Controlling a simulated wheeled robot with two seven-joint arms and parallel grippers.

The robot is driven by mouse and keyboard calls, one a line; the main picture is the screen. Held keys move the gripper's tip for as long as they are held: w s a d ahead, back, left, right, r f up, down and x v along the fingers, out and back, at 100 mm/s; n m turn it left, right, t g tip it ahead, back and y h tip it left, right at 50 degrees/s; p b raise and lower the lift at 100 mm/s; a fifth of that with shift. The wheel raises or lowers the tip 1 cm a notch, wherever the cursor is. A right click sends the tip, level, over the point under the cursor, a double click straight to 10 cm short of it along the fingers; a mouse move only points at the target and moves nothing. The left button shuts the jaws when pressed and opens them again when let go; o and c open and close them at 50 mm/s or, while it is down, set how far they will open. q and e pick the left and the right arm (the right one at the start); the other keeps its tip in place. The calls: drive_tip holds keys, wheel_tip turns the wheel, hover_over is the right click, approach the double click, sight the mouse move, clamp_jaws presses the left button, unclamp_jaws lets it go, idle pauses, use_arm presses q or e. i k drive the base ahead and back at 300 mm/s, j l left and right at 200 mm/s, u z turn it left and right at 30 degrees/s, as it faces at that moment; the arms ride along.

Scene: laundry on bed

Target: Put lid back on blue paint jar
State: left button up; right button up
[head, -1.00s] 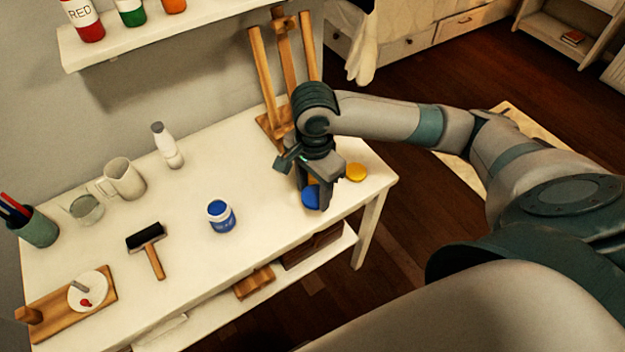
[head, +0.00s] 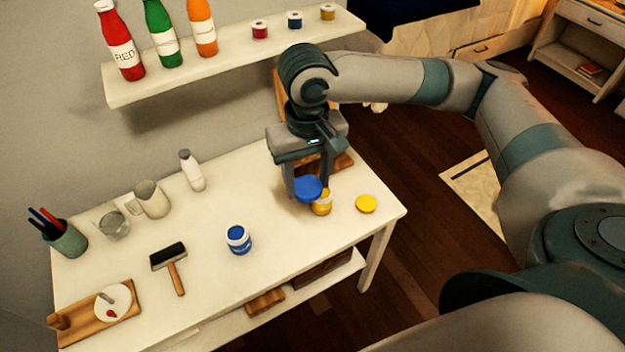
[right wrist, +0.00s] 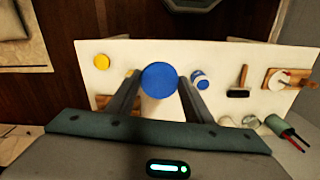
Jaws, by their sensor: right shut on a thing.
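The blue paint jar (head: 238,240) stands upright and open on the white table, with blue paint showing at its top. It also shows in the right wrist view (right wrist: 199,80). My right gripper (head: 308,190) is shut on the blue lid (head: 307,188), which is held above the table to the right of the blue jar. In the right wrist view the blue lid (right wrist: 159,79) sits between the two fingertips. A yellow jar (head: 322,203) stands just behind the held lid and is partly hidden by it. My left gripper is not in view.
A yellow lid (head: 366,204) lies at the table's right end. A roller (head: 170,262), white mug (head: 151,199), bottle (head: 192,171), glass (head: 114,226), pen cup (head: 66,240) and wooden board (head: 85,318) occupy the left half. The table (head: 215,290) is clear around the blue jar.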

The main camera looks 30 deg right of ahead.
sight(237, 236)
drive_tip(key=l+u, duration=0.3)
drive_tip(key=u, duration=0.2)
drive_tip(key=l+u, duration=0.3)
drive_tip(key=u, duration=0.15)
drive_tip(key=k+l+u, duration=0.1)
drive_tip(key=l, duration=0.25)
drive_tip(key=k+l, duration=0.25)
drive_tip(key=l, duration=0.15)
drive_tip(key=k+l+u, duration=0.15)
drive_tip(key=l, duration=0.2)
drive_tip(key=k+l, duration=0.2)
drive_tip(key=l, duration=0.15)
drive_tip(key=u, duration=0.05)
